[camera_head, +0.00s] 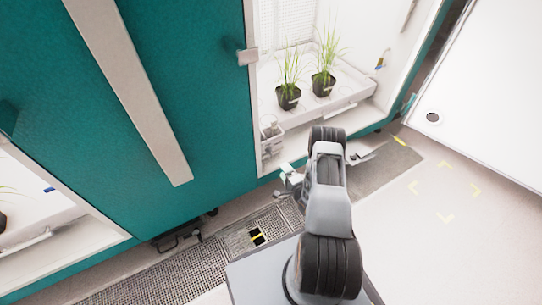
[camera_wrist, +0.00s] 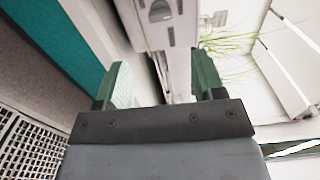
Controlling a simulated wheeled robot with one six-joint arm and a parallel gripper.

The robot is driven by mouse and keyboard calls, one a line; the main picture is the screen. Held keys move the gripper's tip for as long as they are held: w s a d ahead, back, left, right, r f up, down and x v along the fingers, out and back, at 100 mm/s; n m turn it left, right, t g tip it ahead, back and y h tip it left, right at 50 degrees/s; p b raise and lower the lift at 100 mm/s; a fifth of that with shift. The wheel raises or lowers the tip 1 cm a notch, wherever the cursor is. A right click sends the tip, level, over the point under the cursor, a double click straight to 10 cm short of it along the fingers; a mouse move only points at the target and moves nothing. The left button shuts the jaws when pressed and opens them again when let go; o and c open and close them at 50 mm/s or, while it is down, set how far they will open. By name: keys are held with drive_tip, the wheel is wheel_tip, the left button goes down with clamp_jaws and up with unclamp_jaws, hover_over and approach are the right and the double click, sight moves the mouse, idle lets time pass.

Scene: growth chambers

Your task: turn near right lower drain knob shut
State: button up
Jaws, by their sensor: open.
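My gripper (camera_head: 287,176) reaches low to the front of the right chamber, beside the near-left corner of its opening. In the wrist view its two green fingers (camera_wrist: 162,78) are apart. Beyond and between them is a pale box-like fixture (camera_wrist: 175,35) with a grey oval part (camera_wrist: 160,11); I cannot tell whether this is the drain knob. In the head view a pale boxy fitting (camera_head: 271,140) stands inside that corner, just beyond my gripper. A small blue part (camera_head: 379,66) shows at the chamber's right wall. No drain knob is clearly identifiable, and my arm hides part of the front edge.
Two potted grasses (camera_head: 288,97) (camera_head: 323,84) stand on the right chamber's white tray (camera_head: 352,88). A teal panel (camera_head: 190,75) with a long pale bar is at left. A floor grating (camera_head: 165,275) runs along the chambers. Open pale floor (camera_head: 450,235) lies at right.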

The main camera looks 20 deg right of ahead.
sight(271, 154)
drive_tip(key=w+b, duration=0.1)
drive_tip(key=w, duration=0.3)
drive_tip(key=w+a+b, duration=0.1)
drive_tip(key=w, duration=0.3)
drive_tip(key=w+b, duration=0.1)
drive_tip(key=w, duration=0.3)
drive_tip(key=shift+a+b, duration=0.25)
drive_tip(key=shift+b, duration=0.15)
drive_tip(key=c, duration=0.9)
